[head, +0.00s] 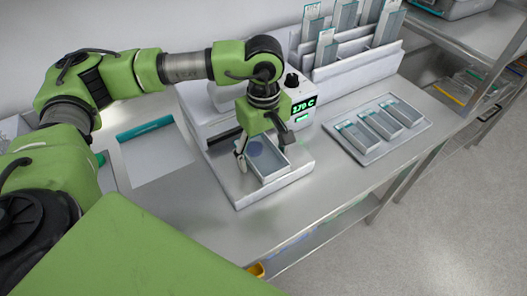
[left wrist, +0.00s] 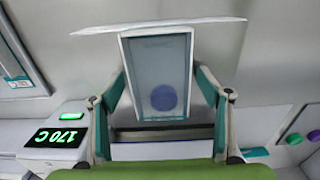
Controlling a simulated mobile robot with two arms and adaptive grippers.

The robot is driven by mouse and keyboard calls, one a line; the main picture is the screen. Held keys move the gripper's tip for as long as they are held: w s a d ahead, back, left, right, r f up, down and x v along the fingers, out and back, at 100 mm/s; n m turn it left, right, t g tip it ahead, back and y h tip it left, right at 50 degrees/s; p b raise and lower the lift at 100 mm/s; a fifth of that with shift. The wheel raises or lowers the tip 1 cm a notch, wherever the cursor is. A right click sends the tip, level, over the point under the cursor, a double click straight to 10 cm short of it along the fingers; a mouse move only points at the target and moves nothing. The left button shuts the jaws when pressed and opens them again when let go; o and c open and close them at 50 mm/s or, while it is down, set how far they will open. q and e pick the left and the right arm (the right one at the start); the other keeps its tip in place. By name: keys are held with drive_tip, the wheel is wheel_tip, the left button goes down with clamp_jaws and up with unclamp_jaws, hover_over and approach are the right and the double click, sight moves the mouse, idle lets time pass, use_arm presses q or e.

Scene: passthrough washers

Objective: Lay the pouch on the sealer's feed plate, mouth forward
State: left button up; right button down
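The pouch (head: 268,163) is a pale grey, flat rectangle with a blue-violet round mark. It lies on the white feed plate (head: 242,197) in front of the sealer (head: 302,106). My left gripper (head: 265,152) points down over it. In the left wrist view the pouch (left wrist: 160,60) shows between the two widely spread fingers, one beside each long edge, with small gaps seeming to show. The fingers look open, though contact at the edges is hard to judge. Which end is the mouth I cannot tell. My right gripper is not in view.
The sealer's display (head: 304,104) reads 170 C in green. A tray (head: 378,150) with several pouches lies to the right. A rack (head: 352,66) of upright pouches stands behind. A flat teal-edged sheet (head: 155,150) lies left. The steel bench front (head: 320,175) is clear.

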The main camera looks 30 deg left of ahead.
sight(264, 154)
use_arm(q)
drive_tip(key=shift+r, duration=0.1)
drive_tip(key=shift+r+p, duration=0.2)
drive_tip(key=shift+p, duration=0.15)
drive_tip(key=shift+w+r+b, duration=0.1)
drive_tip(key=shift+r+b, duration=0.25)
drive_tip(key=shift+b, duration=0.05)
wheel_tip(264, 154, up, 11)
drive_tip(key=b, duration=0.2)
